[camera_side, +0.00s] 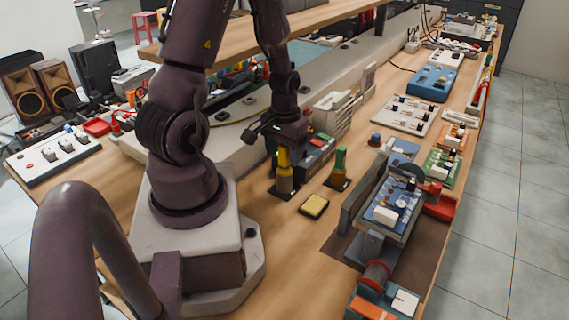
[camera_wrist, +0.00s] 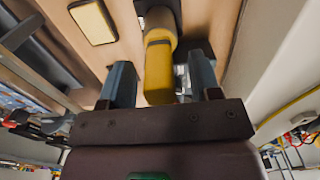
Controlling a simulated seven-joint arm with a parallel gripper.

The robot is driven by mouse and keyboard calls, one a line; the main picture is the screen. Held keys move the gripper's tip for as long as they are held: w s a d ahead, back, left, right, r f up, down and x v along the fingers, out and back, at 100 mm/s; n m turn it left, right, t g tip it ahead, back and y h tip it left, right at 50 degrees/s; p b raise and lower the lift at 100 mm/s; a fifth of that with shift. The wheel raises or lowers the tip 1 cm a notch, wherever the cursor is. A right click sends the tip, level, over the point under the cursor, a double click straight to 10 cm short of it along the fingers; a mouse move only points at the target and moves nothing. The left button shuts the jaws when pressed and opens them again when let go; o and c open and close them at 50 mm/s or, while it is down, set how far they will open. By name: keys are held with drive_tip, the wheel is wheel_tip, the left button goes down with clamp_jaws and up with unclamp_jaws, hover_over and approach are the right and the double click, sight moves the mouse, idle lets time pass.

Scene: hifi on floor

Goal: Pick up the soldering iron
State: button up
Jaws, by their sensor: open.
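A yellow-handled tool (camera_side: 284,163), which looks like the soldering iron, stands upright in a dark-based holder (camera_side: 285,187) on the bench. My gripper (camera_side: 284,152) is above it, pointing down, with its fingers near the upper handle. In the wrist view the yellow handle (camera_wrist: 158,72) lies between the two open fingers of my gripper (camera_wrist: 161,72). A gap shows on the left side; the right finger is closer to the handle. I cannot tell whether either touches. A second upright tool with a green top (camera_side: 340,160) stands in its own holder to the right.
A yellow sponge pad (camera_side: 314,206) lies in front of the holders; it also shows in the wrist view (camera_wrist: 93,22). A vise with a circuit board (camera_side: 390,212) stands to the right. Grey boxes (camera_side: 333,115) stand close behind my gripper. A wooden shelf (camera_side: 310,30) hangs above.

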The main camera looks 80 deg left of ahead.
drive_tip(key=shift+f, duration=0.1)
drive_tip(key=c, duration=0.9)
wheel_tip(320, 180, up, 10)
idle(0.4)
